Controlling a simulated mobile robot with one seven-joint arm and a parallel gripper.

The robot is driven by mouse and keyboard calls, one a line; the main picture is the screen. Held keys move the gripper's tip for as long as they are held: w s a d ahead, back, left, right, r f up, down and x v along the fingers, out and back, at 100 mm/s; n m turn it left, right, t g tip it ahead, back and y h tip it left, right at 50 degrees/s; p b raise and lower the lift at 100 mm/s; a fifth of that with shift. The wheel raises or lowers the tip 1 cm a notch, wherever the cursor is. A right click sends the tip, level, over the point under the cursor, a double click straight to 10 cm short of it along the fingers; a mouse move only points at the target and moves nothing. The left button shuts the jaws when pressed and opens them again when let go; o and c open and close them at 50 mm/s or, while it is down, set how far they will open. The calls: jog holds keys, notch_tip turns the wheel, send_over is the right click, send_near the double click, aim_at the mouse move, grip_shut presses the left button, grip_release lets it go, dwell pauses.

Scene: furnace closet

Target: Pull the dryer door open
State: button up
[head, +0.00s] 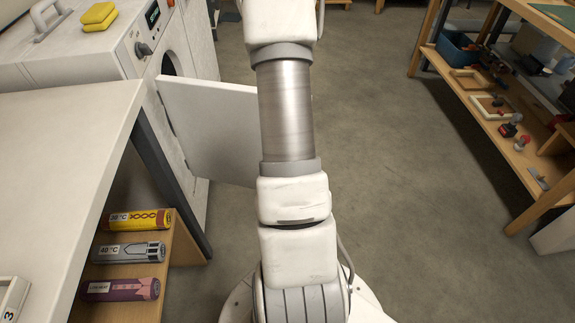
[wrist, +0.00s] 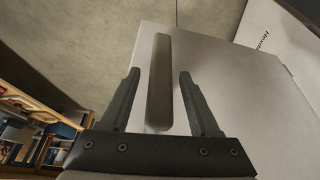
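The dryer (head: 130,55) is a white machine at the upper left of the head view. Its white door (head: 210,130) stands swung out from the front, and part of the dark round opening shows behind it. In the wrist view the door (wrist: 235,90) fills the middle and right. A grey-brown bar handle (wrist: 159,95) runs along near its edge. My gripper (wrist: 159,74) is open, with one dark finger on each side of the handle and a gap to both. The head view does not show my gripper; my arm hides part of the door.
A white-topped table (head: 60,150) stands at the left, with several labelled rolls on its wooden shelf (head: 185,245). A wooden shelf unit (head: 480,110) with tools and a blue bin (head: 457,50) stands at the right. The concrete floor (head: 400,190) between them is clear. Yellow sponges (head: 100,16) lie on the dryer.

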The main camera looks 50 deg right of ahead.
jog(key=p+v, duration=0.7)
jog(key=v, duration=1)
jog(key=shift+r, duration=0.25)
jog(key=shift+a, duration=0.15)
jog(key=w+a+r+n+t+y, duration=0.15)
jog(key=a+r+n, duration=0.25)
jog(key=a+r, duration=0.55)
jog(key=w+a+r+n+t+y, duration=0.15)
jog(key=a+r+n, duration=0.25)
jog(key=a+r, duration=0.6)
jog(key=s+a+r+n, duration=0.3)
jog(key=s+a+r, duration=0.1)
jog(key=s+a, duration=0.15)
notch_tip(320, 180, up, 15)
jog(key=p, duration=1.4)
jog(key=shift+a+y+p, duration=0.3)
jog(key=shift+a+p, duration=0.05)
